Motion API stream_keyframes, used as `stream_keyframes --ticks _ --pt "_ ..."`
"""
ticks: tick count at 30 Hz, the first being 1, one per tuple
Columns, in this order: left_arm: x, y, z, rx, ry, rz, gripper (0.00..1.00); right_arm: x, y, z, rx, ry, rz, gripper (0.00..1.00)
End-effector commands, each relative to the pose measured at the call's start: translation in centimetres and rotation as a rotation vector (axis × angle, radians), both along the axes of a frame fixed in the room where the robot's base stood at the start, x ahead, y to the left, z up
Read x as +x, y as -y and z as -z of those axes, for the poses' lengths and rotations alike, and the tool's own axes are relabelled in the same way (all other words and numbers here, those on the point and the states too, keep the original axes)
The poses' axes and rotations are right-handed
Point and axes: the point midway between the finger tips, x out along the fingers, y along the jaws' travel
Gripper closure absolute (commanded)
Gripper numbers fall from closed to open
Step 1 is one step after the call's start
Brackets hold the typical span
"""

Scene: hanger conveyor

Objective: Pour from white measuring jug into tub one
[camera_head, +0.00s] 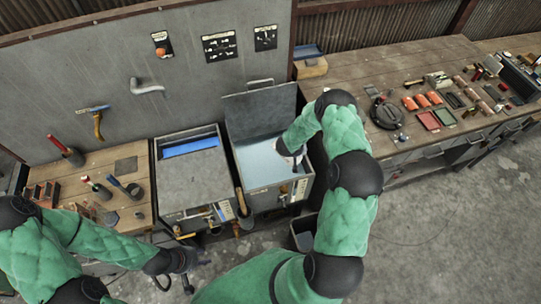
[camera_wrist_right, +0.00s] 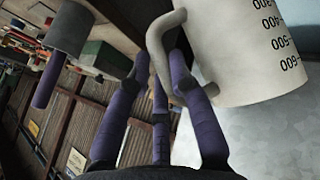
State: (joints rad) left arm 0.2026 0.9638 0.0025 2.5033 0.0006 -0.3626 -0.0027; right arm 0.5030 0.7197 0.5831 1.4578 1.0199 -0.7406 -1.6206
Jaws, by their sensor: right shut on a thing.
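The white measuring jug (camera_wrist_right: 240,50) fills the upper right of the right wrist view, with black volume marks on its side. My right gripper (camera_wrist_right: 162,75) has its purple fingers closed around the jug's handle (camera_wrist_right: 158,40). In the head view my right gripper (camera_head: 292,152) is over the open tub (camera_head: 252,182), which has its lid raised and a pale surface inside. The jug is mostly hidden there by my arm, and I cannot tell its tilt or any flow. My left gripper (camera_head: 183,264) is low in front of the other tub (camera_head: 193,185); its fingers are unclear.
A wooden bench (camera_head: 345,70) with many small tools and parts stands at the right. A smaller wooden table (camera_head: 130,205) with tools is at the left. A grey bin (camera_head: 303,232) stands on the floor. The raised lid (camera_head: 262,108) is close behind my right gripper.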

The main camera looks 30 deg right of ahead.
Motion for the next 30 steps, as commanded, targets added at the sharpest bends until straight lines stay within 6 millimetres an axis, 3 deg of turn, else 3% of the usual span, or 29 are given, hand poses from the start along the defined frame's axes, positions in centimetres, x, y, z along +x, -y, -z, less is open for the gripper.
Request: stream_keyframes --ticks 14,30 --pt "0.0 0.0 -1.3 0.000 0.000 0.000 0.61 0.5 -0.2 -0.6 -0.051 -0.060 0.000 1.00" --pt "0.0 0.0 -1.5 0.000 0.000 0.000 0.61 0.7 -0.3 -0.7 -0.067 -0.079 0.000 1.00"
